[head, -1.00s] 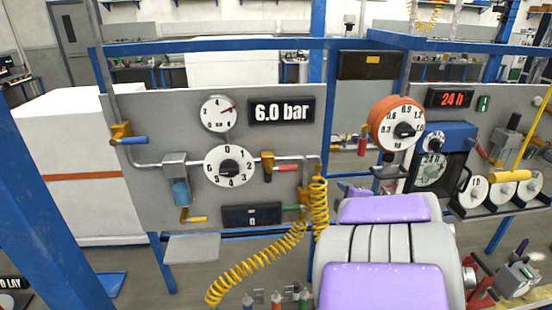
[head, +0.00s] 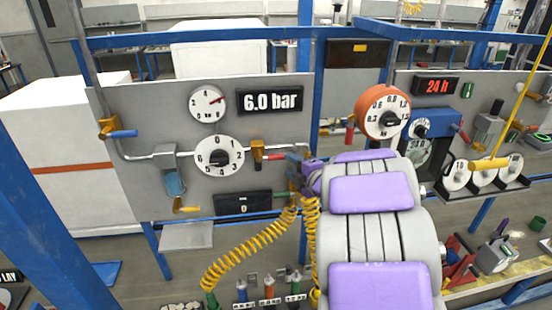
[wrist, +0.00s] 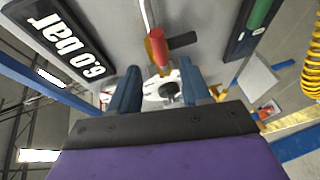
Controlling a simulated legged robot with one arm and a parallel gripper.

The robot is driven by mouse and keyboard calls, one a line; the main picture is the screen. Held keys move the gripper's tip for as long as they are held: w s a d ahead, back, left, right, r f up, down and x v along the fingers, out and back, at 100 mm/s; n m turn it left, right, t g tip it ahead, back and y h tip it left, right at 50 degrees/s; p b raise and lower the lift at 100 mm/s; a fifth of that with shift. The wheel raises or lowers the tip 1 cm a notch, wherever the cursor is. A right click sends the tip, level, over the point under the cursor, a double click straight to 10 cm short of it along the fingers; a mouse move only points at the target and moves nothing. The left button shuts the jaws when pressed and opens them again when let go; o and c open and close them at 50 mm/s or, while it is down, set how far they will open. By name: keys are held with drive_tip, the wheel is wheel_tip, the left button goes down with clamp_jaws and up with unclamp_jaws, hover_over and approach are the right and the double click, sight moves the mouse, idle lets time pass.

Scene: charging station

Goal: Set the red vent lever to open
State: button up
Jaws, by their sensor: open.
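The red lever (head: 276,157) sits on a brass valve (head: 257,151) on the left panel's pipe. Its handle lies roughly level, pointing right in the head view. In the wrist view the red lever (wrist: 157,47) shows end-on, beyond the fingers and near the middle between them. My gripper (wrist: 159,85) is open, its two blue fingers apart with nothing held. In the head view my gripper (head: 309,172) is just right of the lever, and its fingertips are hard to make out. I cannot tell whether it touches the lever.
A white dial (head: 219,157) and a 6.0 bar display (head: 270,100) are left of my gripper. A yellow coiled hose (head: 245,250) hangs below. An orange dial (head: 382,111) and another red lever (head: 350,130) are on the right. A blue-handled valve (head: 121,134) is far left.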

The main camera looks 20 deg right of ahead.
sight(279, 159)
drive_tip(key=x, duration=0.9)
drive_tip(key=shift+c, duration=0.4)
clamp_jaws()
drive_tip(key=shift+f, duration=0.1)
